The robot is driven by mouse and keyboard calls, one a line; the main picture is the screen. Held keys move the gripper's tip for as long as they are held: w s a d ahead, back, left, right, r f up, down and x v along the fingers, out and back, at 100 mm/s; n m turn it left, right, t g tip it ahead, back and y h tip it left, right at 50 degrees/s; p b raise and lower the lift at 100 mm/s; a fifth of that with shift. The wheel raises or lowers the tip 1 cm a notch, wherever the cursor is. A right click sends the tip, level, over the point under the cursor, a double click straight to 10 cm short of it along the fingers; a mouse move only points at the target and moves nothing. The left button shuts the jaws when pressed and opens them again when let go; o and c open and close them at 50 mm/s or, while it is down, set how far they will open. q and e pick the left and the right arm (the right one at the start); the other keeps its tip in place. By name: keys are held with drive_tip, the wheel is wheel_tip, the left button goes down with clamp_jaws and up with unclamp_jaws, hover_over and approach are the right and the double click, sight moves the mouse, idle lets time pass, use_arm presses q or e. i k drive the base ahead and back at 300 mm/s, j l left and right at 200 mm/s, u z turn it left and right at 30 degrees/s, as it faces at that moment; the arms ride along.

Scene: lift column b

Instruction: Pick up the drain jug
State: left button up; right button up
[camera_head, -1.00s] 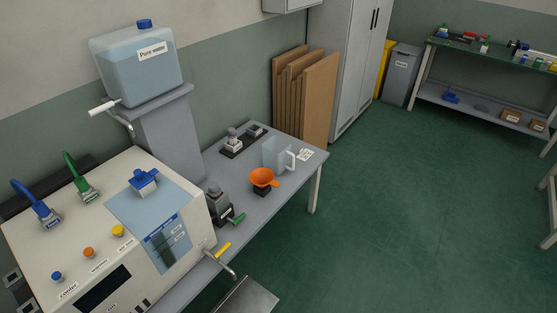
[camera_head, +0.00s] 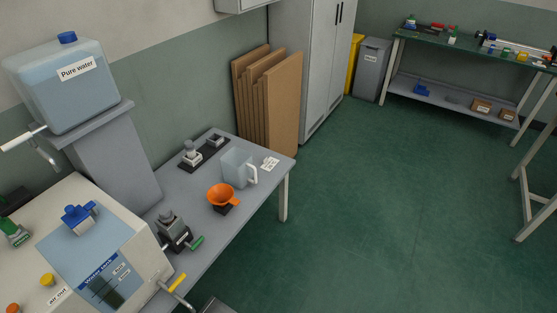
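A clear jug with a white handle (camera_head: 238,168) stands upright on the grey side table (camera_head: 262,192), near its far right end. It looks empty, and its handle faces right. A small white label card (camera_head: 270,163) lies on the table just right of it; its text is too small to read. Neither of my grippers shows in the head view.
A machine with a blue-topped panel (camera_head: 95,245) and a pure water tank (camera_head: 62,85) on a pedestal stand left. A valve with a green handle (camera_head: 176,232) sits on the near table. Cardboard sheets (camera_head: 268,105) lean behind. The green floor (camera_head: 370,200) to the right is open.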

sight(242, 171)
drive_tip(key=i+l+z, duration=0.35)
drive_tip(key=i, duration=0.45)
drive_tip(key=i+z, duration=0.35)
drive_tip(key=i, duration=0.5)
drive_tip(key=i+u, duration=0.45)
drive_tip(key=i+l+u, duration=0.25)
drive_tip(key=u, duration=0.2)
drive_tip(key=i+l+u, duration=0.3)
drive_tip(key=u, duration=0.15)
